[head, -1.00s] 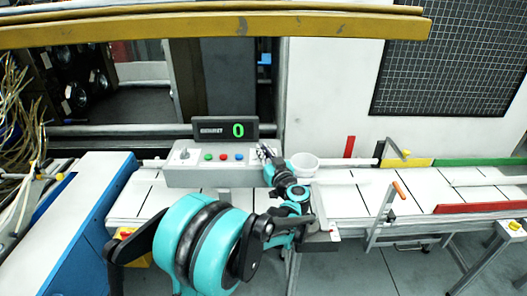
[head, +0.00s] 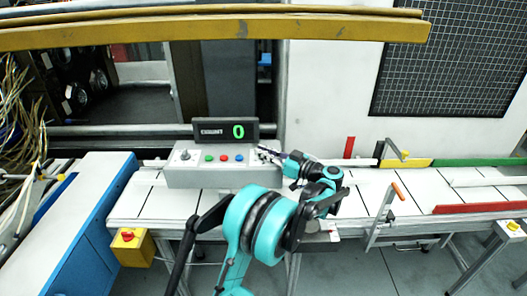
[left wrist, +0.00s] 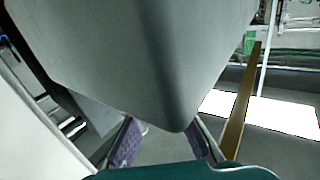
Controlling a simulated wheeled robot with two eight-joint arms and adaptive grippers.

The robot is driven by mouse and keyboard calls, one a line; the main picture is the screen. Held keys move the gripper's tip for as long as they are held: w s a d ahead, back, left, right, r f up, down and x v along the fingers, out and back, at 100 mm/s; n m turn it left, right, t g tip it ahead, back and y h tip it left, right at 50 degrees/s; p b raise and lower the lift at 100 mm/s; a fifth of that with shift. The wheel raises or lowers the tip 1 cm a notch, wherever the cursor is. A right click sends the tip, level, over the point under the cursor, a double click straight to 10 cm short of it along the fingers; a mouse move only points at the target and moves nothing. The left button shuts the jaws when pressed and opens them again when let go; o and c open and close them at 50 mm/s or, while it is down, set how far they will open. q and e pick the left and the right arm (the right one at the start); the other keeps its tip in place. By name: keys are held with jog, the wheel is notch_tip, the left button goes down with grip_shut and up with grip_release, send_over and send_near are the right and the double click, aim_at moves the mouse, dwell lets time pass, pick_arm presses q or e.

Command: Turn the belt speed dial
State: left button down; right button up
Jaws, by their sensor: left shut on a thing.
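The grey control box (head: 215,179) stands on the conveyor, with a knob (head: 185,155) at its left and coloured buttons along its face. A pale marked plate (head: 263,161) lies at its right end, where my left gripper (head: 268,153) reaches in from the right. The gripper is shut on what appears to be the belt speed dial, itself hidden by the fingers. In the left wrist view, a large grey body (left wrist: 140,60) fills the top, and the purple-padded fingers (left wrist: 165,142) pass behind its lower edge. My right gripper is out of view.
A display (head: 226,131) behind the box reads a green 0. A red button on a yellow box (head: 133,250) is at the front left. An orange-handled lever (head: 398,191) and a red rail (head: 480,207) are at the right. A yellow beam (head: 200,28) crosses above.

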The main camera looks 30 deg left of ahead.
pick_arm(q)
jog(key=shift+n+g, duration=0.6)
jog(key=shift+g, duration=0.3)
jog(key=c, duration=1.6)
grip_release()
jog(key=d, duration=1.2)
jog(key=shift+w, duration=0.15)
